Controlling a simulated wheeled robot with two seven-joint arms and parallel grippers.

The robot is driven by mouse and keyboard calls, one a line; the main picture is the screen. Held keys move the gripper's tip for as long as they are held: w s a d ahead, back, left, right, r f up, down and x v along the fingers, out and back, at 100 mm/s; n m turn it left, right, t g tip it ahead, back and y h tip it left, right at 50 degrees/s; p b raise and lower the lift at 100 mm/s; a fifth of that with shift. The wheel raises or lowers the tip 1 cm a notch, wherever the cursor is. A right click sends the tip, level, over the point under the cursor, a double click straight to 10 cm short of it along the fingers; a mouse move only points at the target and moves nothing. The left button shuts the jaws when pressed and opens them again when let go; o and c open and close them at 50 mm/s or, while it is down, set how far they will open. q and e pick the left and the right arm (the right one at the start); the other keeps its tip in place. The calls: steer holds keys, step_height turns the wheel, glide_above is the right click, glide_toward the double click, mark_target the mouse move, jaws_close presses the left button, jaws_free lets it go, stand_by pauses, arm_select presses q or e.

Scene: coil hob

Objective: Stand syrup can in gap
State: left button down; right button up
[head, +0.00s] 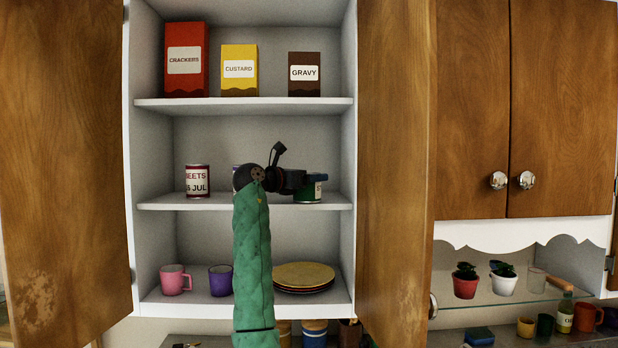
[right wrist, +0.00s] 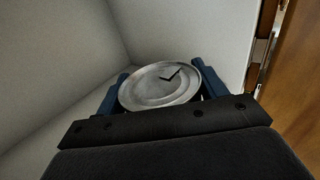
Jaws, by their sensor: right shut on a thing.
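The can in my right gripper (head: 317,178) is green with a pale label (head: 318,190), of which only an "S" and part of another letter show. It looks upright at the right of the middle shelf (head: 215,204). I cannot tell whether its base touches the shelf. In the right wrist view its round silver lid (right wrist: 150,92), with a dark mark, sits between the two blue fingers, which are shut on it. A beets can (head: 198,182) stands at the left of this shelf. Another can (head: 236,178) is mostly hidden behind my arm. My left gripper is not in view.
Crackers (head: 186,80), custard (head: 239,82) and gravy (head: 305,84) boxes stand on the shelf above. Mugs (head: 174,280) and stacked plates (head: 304,276) are below. The open right cupboard door (head: 392,150) and side wall are close to my gripper. Bare shelf shows beside the beets can.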

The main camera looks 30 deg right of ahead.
steer(key=o, duration=1.4)
steer(key=shift+f, duration=0.15)
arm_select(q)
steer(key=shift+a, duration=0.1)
arm_select(e)
steer(key=shift+o, duration=0.2)
steer(key=shift+a, duration=0.15)
steer(key=a+b, duration=0.1)
steer(key=a, duration=0.1)
steer(key=a+b, duration=0.2)
steer(key=a, duration=0.1)
steer(key=shift+s+a+f+b, duration=0.1)
steer(key=shift+s+a+b, duration=0.2)
steer(key=shift+s+b, duration=0.05)
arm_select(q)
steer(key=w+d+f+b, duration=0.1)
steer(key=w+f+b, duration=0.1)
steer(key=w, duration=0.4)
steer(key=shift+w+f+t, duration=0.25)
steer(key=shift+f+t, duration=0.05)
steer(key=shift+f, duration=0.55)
arm_select(e)
steer(key=a, duration=0.6)
steer(key=shift+s+r, duration=0.25)
steer(key=shift+s, duration=0.15)
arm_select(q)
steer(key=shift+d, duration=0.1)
